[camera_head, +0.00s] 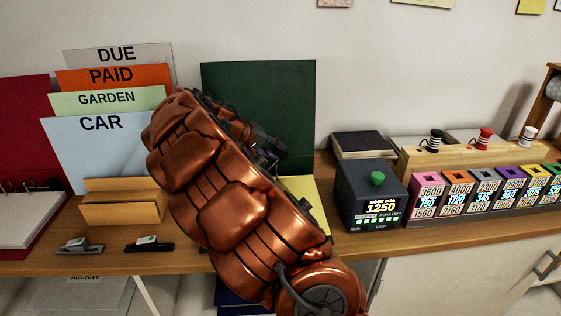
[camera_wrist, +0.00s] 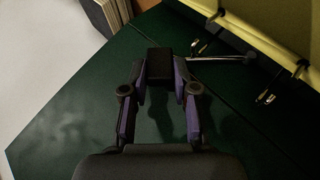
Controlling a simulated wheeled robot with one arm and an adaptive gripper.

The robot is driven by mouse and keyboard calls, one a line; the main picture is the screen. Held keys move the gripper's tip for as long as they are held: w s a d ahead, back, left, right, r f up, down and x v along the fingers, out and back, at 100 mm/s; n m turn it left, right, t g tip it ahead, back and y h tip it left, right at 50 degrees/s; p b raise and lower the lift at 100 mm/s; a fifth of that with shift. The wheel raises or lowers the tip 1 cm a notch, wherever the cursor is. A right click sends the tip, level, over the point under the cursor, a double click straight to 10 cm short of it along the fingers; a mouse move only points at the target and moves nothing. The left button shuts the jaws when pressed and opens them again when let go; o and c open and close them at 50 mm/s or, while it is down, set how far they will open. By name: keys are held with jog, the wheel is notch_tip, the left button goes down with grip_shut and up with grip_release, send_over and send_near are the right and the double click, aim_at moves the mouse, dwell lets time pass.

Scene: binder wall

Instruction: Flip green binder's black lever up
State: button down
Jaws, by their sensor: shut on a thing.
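The green binder (camera_head: 285,85) stands open, its dark green cover upright against the wall in the head view. My copper arm hides much of its lower part. In the wrist view the green cover (camera_wrist: 70,125) fills most of the picture. My gripper (camera_wrist: 160,70) has its fingers on both sides of the black lever (camera_wrist: 159,60) and is shut on it. A thin metal rod (camera_wrist: 220,58) runs to the right from the lever. Metal rings (camera_wrist: 265,97) stand beside yellow sheets (camera_wrist: 280,50). In the head view my gripper (camera_head: 268,145) is partly hidden by my arm.
A dark box with a green button (camera_head: 372,195) stands close to the right of the binder, before a black book (camera_head: 362,144). A row of coloured blocks (camera_head: 480,198) follows. Labelled folders (camera_head: 100,150), a red binder (camera_head: 25,115) and two staplers (camera_head: 149,245) are left.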

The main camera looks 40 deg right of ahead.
jog(key=shift+w+a+r+n+g+h+b, duration=0.2)
jog(key=shift+w+a+g+h+b, duration=0.1)
jog(key=shift+w+a+h, duration=0.15)
jog(key=shift+w+a+r+n+g+h+b, duration=0.1)
jog(key=shift+w+a+n+g+h+b, duration=0.2)
jog(key=shift+a+h, duration=0.25)
jog(key=c, duration=0.9)
grip_release()
jog(key=shift+r, duration=0.15)
notch_tip(320, 180, up, 10)
jog(key=shift+f, duration=0.1)
